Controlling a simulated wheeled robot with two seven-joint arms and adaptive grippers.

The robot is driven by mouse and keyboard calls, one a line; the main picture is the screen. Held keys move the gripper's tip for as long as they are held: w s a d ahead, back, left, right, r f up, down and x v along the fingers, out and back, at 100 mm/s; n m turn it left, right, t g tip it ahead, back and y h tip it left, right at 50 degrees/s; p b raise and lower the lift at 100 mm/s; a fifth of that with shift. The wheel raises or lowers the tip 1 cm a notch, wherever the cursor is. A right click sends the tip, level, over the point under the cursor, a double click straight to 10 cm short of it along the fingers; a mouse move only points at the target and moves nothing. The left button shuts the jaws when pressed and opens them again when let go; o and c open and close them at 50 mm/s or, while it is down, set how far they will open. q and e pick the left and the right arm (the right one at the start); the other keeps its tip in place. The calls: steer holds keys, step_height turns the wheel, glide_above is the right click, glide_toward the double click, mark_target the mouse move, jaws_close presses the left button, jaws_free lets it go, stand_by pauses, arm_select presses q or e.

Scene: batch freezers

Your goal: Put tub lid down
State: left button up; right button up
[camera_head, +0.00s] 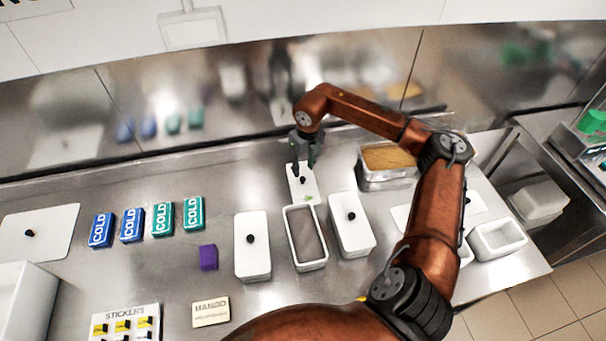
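A white tub lid (301,194) with a small black knob lies on the steel counter, just behind an open white tub (319,262). The open tub holds a grey-brown content. My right gripper (303,172) points down over the lid's far part. Its two fingers look spread apart, with the black knob showing just below and between them. I cannot tell whether the lid rests fully flat. My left gripper is not in view.
Lidded white tubs stand left (252,262) and right (350,235) of the open tub. A steel pan (386,181) is at the back right. Blue and teal COLD packs (131,226), a purple block (208,257) and a MANGO card (211,313) lie to the left.

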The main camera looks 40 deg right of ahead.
steer(key=r, duration=0.5)
steer(key=shift+s, duration=0.3)
